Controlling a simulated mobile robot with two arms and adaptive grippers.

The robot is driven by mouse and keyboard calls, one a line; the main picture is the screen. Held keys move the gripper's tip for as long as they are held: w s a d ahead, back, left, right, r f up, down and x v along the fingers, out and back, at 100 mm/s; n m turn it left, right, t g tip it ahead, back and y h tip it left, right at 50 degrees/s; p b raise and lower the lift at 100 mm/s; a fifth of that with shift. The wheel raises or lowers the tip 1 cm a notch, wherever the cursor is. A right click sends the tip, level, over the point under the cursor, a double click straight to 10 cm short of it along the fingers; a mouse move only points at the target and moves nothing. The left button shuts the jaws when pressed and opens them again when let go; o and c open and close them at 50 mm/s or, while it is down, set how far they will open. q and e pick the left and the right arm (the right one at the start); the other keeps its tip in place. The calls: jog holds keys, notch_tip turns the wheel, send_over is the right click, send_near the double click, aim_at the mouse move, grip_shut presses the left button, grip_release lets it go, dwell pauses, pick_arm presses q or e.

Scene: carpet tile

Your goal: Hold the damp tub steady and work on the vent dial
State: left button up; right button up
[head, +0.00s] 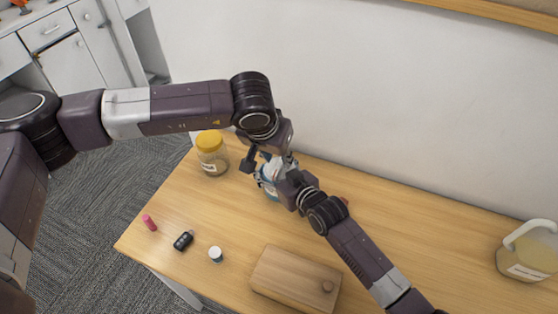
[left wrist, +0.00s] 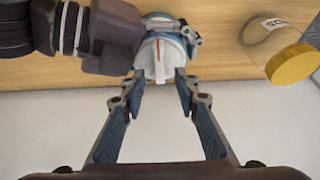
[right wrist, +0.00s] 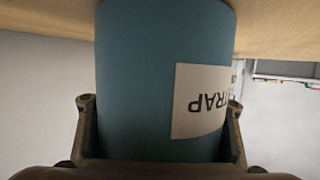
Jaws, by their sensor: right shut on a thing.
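The damp tub (head: 269,188) is a blue cylinder with a pale label, standing on the wooden table and partly hidden by both my grippers in the head view. In the right wrist view the tub (right wrist: 140,60) fills the space between the fingers of my right gripper (right wrist: 160,112), which is shut on its sides. The label (right wrist: 200,100) reads "TRAP", upside down. The white vent dial (left wrist: 158,58) with an orange-red line is on its top. My left gripper (left wrist: 160,80) is open, its fingertips apart on either side of the dial's raised grip; contact cannot be told.
A jar with a yellow lid (head: 211,153) stands left of the tub. A pink object (head: 149,222), a black fob (head: 184,240), a small white-topped pot (head: 216,254) and a wooden box (head: 295,279) lie nearer. A handled jug (head: 526,256) stands far right. The wall is behind.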

aim_at(280, 163)
pick_arm(q)
jog(key=shift+x, duration=1.7)
grip_shut()
